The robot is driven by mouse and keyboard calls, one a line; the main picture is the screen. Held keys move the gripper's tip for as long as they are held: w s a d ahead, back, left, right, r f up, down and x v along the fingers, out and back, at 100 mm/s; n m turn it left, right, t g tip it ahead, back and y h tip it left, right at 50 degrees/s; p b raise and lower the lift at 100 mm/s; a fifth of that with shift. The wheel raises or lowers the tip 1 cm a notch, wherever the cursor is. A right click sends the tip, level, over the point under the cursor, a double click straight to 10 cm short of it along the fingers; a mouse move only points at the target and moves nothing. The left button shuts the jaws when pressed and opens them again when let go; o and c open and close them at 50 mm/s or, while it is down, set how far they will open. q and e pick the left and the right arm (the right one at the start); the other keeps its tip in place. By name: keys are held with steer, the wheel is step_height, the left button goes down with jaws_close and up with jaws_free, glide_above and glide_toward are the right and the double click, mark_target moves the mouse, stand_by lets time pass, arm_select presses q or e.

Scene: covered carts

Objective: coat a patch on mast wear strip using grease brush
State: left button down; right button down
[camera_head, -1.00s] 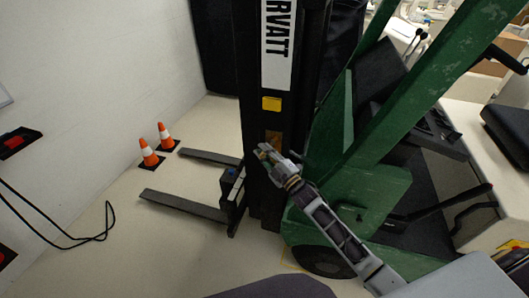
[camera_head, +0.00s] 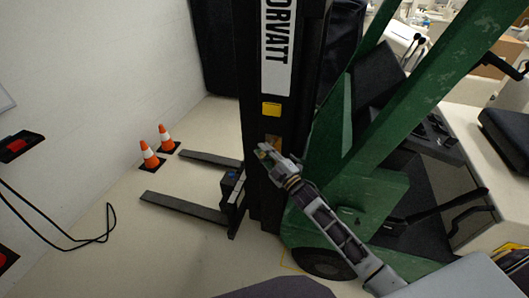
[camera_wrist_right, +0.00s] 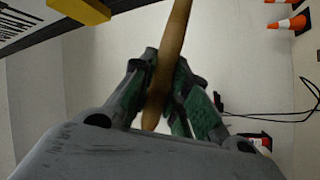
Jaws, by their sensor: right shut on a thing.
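The black forklift mast (camera_head: 259,60) stands upright in the middle of the head view. A small brown patch (camera_head: 273,139) on it, just above my right gripper, looks like the wear strip; its lower part is hidden. My right gripper (camera_head: 265,152) is in front of the mast below a yellow block. In the right wrist view my gripper (camera_wrist_right: 160,90) is shut on a tan wooden handle (camera_wrist_right: 174,40), which looks like that of the grease brush. The handle runs out of the top of that view, so its far end is hidden. I cannot tell whether the brush touches the strip.
The yellow block (camera_head: 271,109) sits on the mast and also shows in the wrist view (camera_wrist_right: 82,10). Two dark forks (camera_head: 185,207) reach left near the floor. Two orange cones (camera_head: 150,155) stand by the wall. A black cable lies at left. The green truck body (camera_head: 350,200) is right.

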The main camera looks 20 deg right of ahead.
steer(key=shift+r+p, duration=0.3)
steer(key=shift+r, duration=0.15)
steer(key=shift+w+a, duration=0.1)
stand_by(0.4)
steer(key=shift+w+a, duration=0.2)
steer(key=shift+a, duration=0.05)
steer(key=shift+f+b, duration=0.3)
stand_by(0.3)
steer(key=shift+f+b, duration=0.95)
steer(key=shift+f, duration=0.45)
steer(key=shift+d+f, duration=0.1)
steer(key=shift+f, duration=0.1)
